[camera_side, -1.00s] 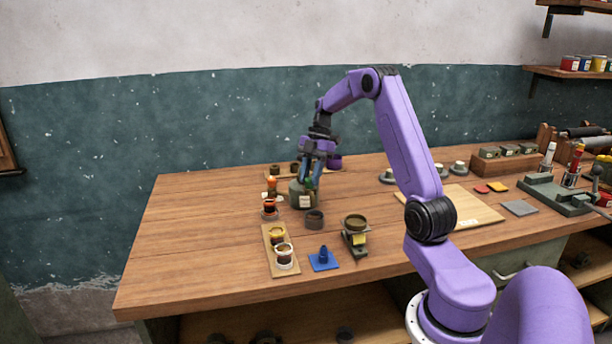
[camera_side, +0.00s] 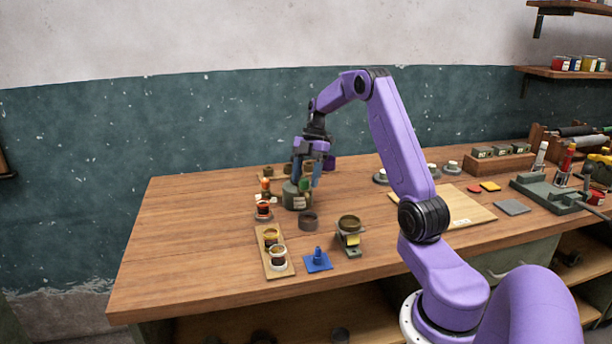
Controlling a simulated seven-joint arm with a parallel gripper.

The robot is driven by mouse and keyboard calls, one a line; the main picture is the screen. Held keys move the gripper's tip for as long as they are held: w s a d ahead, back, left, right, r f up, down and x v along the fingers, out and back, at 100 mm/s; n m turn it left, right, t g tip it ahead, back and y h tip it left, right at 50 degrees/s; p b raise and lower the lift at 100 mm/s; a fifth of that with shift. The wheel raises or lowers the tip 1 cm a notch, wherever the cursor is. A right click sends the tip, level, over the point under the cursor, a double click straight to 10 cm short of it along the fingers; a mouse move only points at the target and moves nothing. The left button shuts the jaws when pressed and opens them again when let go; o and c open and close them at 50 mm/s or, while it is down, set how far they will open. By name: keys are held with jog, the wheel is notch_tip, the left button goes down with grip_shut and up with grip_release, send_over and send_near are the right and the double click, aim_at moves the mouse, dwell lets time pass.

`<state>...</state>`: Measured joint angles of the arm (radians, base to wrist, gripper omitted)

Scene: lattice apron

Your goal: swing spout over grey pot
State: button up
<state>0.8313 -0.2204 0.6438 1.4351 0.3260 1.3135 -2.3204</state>
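A squat grey-green container (camera_side: 294,201) with a pale label stands toward the back left of the bench. A small green part shows on its top and may belong to the spout, though the fingers partly cover it. An orange-topped piece (camera_side: 265,185) is at its left. My gripper (camera_side: 307,182) points down over the container, with its fingers around or beside the green part; I cannot tell whether they grip it. A small open dark grey pot (camera_side: 308,222) stands just in front of the container, apart from my fingers. Which way the spout points is too small to tell.
A red-and-dark jar (camera_side: 263,210) stands left of the grey pot. A wooden tray (camera_side: 263,262) holds two jars. A blue piece (camera_side: 317,261) and a cup on a stand (camera_side: 349,224) are in front. Small pots stand behind my gripper. The bench's left part is clear.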

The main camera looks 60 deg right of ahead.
jog(key=shift+r, duration=0.1)
jog(key=v, duration=1.2)
jog(key=w+a+m+g+h, duration=0.1)
jog(key=w+a+m, duration=0.1)
jog(key=a, duration=1.5)
jog(key=s+a+f+m+h, duration=0.1)
jog(key=s+a, duration=0.2)
jog(key=a, duration=0.3)
jog(key=s+a+f+h, duration=0.1)
jog(key=s+a, duration=0.3)
jog(key=a, duration=0.3)
jog(key=s+a+f+m, duration=0.1)
jog(key=s+a+f, duration=0.1)
jog(key=s+a, duration=0.65)
jog(key=s+f, duration=0.2)
jog(key=s, duration=0.5)
jog(key=s+f+m+t+h, duration=0.1)
jog(key=s+f, duration=0.1)
jog(key=s, duration=0.6)
jog(key=shift+s+d+f+m, duration=0.2)
jog(key=shift+d+f+m, duration=0.1)
jog(key=shift+d+f, duration=0.15)
